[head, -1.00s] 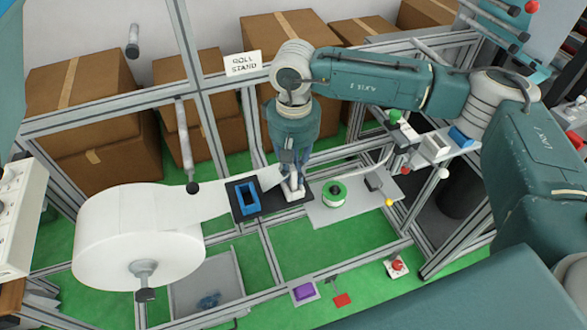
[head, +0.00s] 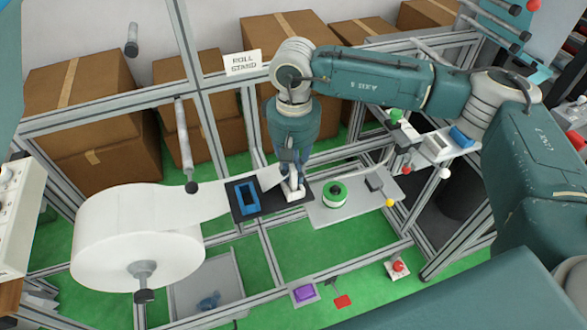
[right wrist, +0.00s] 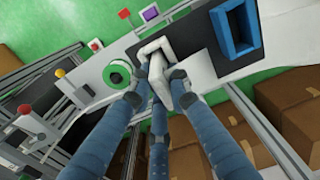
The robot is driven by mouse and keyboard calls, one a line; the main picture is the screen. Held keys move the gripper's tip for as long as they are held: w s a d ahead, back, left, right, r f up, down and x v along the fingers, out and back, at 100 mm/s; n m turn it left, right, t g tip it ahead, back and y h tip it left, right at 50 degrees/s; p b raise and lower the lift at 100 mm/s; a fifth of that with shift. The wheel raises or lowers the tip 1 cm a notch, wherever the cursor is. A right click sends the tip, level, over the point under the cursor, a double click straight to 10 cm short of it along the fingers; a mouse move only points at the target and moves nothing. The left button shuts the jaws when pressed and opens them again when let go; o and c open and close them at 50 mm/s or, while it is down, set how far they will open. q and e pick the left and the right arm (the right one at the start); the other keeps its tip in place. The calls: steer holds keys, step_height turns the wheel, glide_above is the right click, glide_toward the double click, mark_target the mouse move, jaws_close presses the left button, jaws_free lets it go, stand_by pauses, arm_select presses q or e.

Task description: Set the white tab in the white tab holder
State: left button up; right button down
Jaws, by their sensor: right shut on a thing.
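My right gripper (head: 293,178) points down over the right part of a black plate (head: 241,212). Its blue-grey fingers are closed around the white tab, seen in the right wrist view (right wrist: 158,78). A white holder-like piece (head: 295,195) sits on the plate right under the fingertips; it also shows in the right wrist view (right wrist: 146,50). Tab and holder overlap in both views, so I cannot tell whether the tab is seated or just above. A blue rectangular holder (head: 242,204) stands empty-looking on the plate's left part. My left gripper is not in view.
A white paper web (head: 190,205) runs from a big roll (head: 120,235) to the plate, its end close beside my fingers (right wrist: 196,72). A green-rimmed spool (head: 334,203) stands on a grey shelf (head: 360,210) to the right. Metal frame bars surround the area.

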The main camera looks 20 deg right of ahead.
steer(key=shift+f+b, duration=0.3)
steer(key=shift+b, duration=0.15)
stand_by(0.5)
